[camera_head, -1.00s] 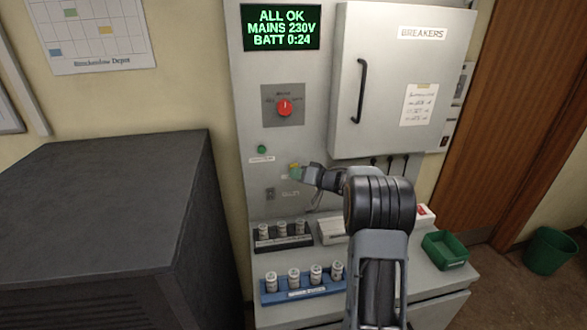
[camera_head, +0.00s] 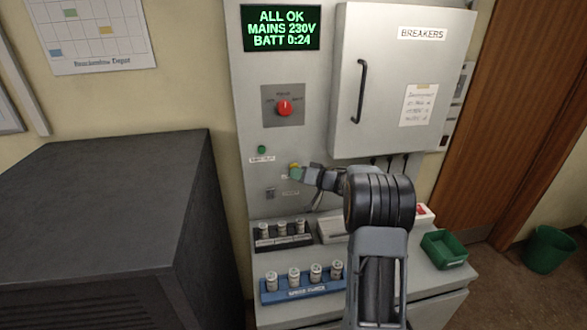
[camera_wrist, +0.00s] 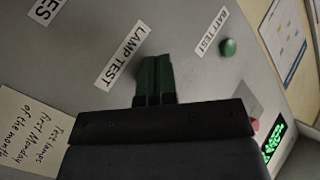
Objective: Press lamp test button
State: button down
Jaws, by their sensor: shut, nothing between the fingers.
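The LAMP TEST label (camera_wrist: 123,54) shows in the wrist view on the grey console panel, just left of my fingertips. The lamp test button is hidden behind my fingers there. In the head view a small yellow patch (camera_head: 294,166), which looks like the button's edge, shows at the fingertips. My gripper (camera_head: 297,174) is shut and empty, its green fingertips pointing at the panel. It also shows in the wrist view (camera_wrist: 155,68) with both fingers together. I cannot tell whether the tips touch the button or whether it is pressed.
A green BATT TEST button (camera_wrist: 228,47) lies up and left in the head view (camera_head: 262,149). A red rotary knob (camera_head: 284,107) sits above it. The breaker cabinet (camera_head: 345,125) juts out at right. Fuse racks (camera_head: 270,295) and a green tray (camera_head: 445,262) stand on the shelf below.

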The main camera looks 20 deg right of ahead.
jog(key=shift+s+a, duration=0.1)
jog(key=shift+s, duration=0.4)
jog(key=shift+s+a+p, duration=0.25)
jog(key=shift+s, duration=1)
jog(key=shift+s+a+p, duration=0.2)
jog(key=shift+s+a, duration=0.05)
jog(key=shift+s, duration=0.95)
dwell(5.0)
